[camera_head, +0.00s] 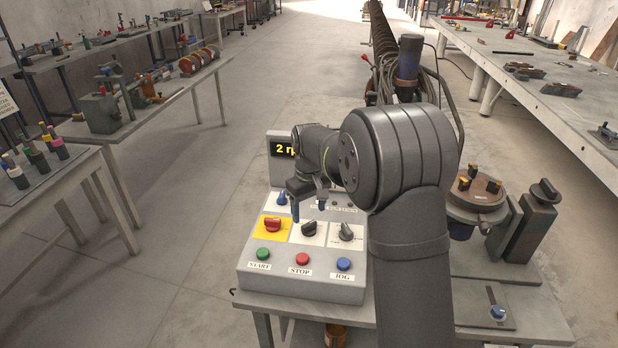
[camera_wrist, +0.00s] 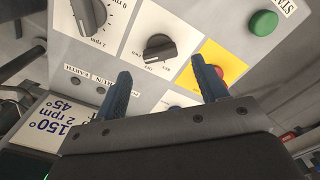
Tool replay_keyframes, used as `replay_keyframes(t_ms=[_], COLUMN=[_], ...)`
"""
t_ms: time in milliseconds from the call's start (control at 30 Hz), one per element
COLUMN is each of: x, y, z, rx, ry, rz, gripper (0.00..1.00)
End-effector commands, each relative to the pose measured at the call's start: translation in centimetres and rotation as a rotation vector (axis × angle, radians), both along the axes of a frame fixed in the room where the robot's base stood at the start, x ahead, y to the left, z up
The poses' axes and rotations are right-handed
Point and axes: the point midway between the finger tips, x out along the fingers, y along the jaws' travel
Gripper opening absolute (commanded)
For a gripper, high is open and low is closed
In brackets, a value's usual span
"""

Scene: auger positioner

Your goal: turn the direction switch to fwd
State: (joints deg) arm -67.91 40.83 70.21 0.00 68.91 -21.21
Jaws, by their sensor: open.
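The direction switch is a black rotary knob (camera_head: 309,228) in the middle of the panel's knob row. My gripper (camera_head: 308,209) hangs above the panel, just behind the knob in the head view. In the wrist view my gripper (camera_wrist: 161,68) has two blue fingers spread apart with nothing between them. Their tips point toward either side of the knob, apart from it.
The grey control box (camera_head: 246,279) also carries a red switch (camera_head: 272,225) on yellow, a speed knob (camera_wrist: 90,14), and green (camera_head: 263,254), red (camera_head: 302,259) and blue (camera_head: 344,264) buttons. A display (camera_head: 281,149) stands behind. A chuck-like positioner (camera_head: 475,196) is at right.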

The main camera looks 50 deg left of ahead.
Motion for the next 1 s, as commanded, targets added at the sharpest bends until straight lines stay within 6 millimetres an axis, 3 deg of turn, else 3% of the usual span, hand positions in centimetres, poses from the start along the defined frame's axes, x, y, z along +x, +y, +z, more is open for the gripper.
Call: replay_keyframes(t_ms=[300, 500, 700, 1000], x=[0.0, 0.0, 0.0, 0.0], y=[0.0, 0.0, 0.0, 0.0], z=[8.0, 11.3, 12.6, 12.7], rx=[0.004, 0.002, 0.001, 0.0], ry=[-0.002, -0.001, 0.0, 0.0], rz=[0.0, 0.0, -0.001, -0.001], gripper=[0.66, 0.66, 0.66, 0.66])
